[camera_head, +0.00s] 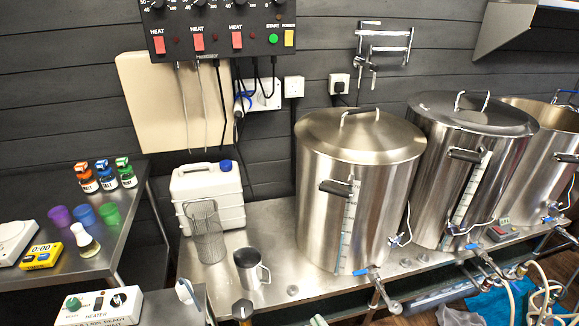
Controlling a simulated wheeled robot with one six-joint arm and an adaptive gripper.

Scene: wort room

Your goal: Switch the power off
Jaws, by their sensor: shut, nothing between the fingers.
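A black control panel (221,22) is mounted on the wall at the top of the head view, its upper part cut off by the frame. It has three red rocker switches marked HEAT, one of them at the left (158,44). A round green button (273,39) marked START is at the right, with a yellow rocker switch (289,38) beside it. The small label over the yellow switch seems to read POWER. I cannot tell which way the yellow switch is set. My gripper is not in view.
Steel pots (357,190) stand on a steel bench below the panel, with a white jerrycan (207,196), a wire basket (205,232) and a steel jug (250,268). A beige board (150,100) and wall sockets (293,87) are under the panel. A heater box (98,308) is lower left.

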